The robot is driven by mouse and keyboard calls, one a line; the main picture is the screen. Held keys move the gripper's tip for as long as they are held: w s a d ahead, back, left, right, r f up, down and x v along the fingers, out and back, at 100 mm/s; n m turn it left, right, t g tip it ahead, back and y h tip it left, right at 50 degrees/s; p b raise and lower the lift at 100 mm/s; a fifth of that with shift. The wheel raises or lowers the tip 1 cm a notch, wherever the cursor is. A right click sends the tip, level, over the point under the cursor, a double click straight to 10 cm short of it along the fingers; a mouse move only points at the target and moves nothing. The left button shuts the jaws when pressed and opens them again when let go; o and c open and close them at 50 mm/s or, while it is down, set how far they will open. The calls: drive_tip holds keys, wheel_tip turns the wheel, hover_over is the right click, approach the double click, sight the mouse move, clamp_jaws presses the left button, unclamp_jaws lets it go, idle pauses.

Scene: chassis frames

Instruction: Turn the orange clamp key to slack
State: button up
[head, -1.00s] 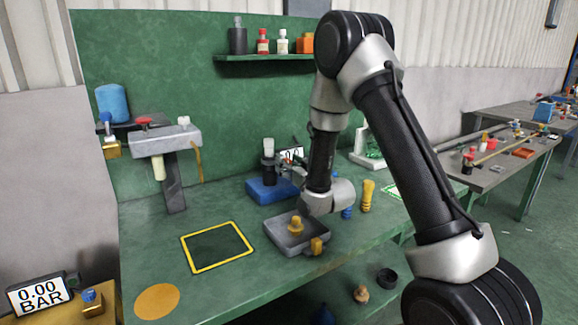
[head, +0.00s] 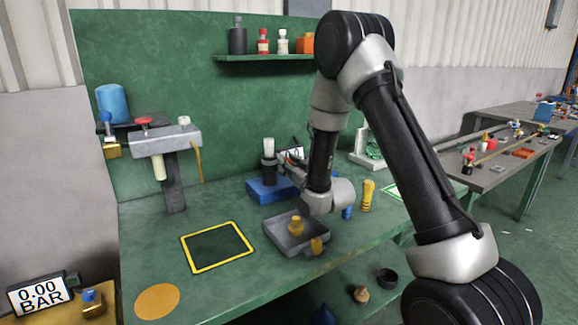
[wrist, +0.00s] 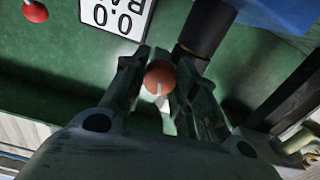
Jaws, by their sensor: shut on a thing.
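The orange clamp key shows in the wrist view as a round orange knob (wrist: 160,77) with a pale mark on its face. It sits between the two fingers of my gripper (wrist: 160,88), which is shut on it. In the head view my gripper (head: 289,164) reaches left from my wrist, beside a dark cylinder with a white top (head: 269,160) on a blue block (head: 266,190). The key is mostly hidden by the fingers there. The pale mark points down in the wrist view; I cannot read any slack marking.
A display reading 0.0 (wrist: 118,14) stands close behind the key. A grey tray (head: 272,230) with a yellow knob (head: 296,226) lies in front of my wrist. A yellow post (head: 367,196) stands to the right. The bench's left front is mostly clear around a yellow-edged mat (head: 186,240).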

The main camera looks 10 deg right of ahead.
drive_tip(key=n, duration=2.2)
drive_tip(key=shift+f, duration=0.1)
drive_tip(key=shift+n, duration=0.4)
drive_tip(key=o, duration=1)
